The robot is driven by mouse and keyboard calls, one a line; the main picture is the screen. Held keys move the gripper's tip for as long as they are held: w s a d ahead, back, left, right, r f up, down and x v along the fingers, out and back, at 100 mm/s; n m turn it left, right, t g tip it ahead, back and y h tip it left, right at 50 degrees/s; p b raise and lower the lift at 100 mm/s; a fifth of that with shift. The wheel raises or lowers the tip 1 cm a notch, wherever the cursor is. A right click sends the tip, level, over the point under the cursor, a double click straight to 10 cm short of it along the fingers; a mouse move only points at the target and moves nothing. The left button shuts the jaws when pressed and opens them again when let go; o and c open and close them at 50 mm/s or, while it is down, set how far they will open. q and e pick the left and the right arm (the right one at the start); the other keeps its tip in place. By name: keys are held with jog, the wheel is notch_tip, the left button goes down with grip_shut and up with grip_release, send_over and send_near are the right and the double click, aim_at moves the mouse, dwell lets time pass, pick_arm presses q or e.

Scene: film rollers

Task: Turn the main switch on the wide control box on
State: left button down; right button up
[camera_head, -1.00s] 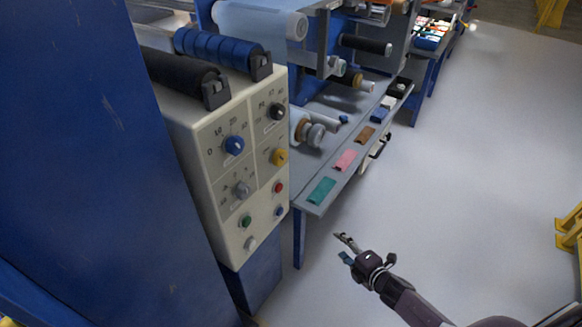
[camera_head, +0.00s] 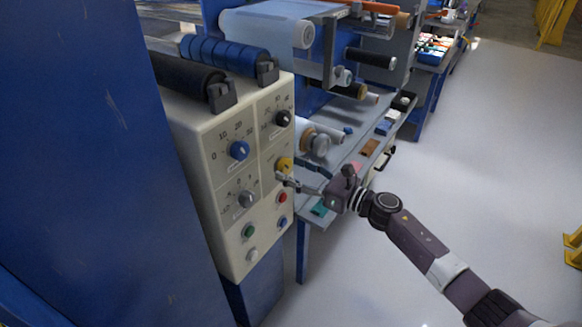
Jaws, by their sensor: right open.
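The cream control box (camera_head: 222,130) stands at the left of the view with its front panel facing right. Below are green (camera_head: 248,231), red (camera_head: 282,198), blue (camera_head: 283,222) and white (camera_head: 252,255) buttons. The labels are too small to tell which is the main switch. My right gripper (camera_head: 288,171) is open, its fingers pointing left close by the yellow knob; contact cannot be told. My left gripper is not in view.
A grey shelf (camera_head: 335,183) with coloured samples lies behind my right gripper. Dark (camera_head: 190,75) and blue (camera_head: 222,55) rollers sit on top of the box. A blue panel fills the left side.

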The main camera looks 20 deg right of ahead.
jog(key=shift+w+a, duration=0.3)
jog(key=shift+w, duration=0.05)
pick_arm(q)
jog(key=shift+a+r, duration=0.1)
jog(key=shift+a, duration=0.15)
pick_arm(e)
jog(key=shift+c, duration=0.5)
jog(key=c, duration=1.1)
jog(key=shift+o, duration=0.2)
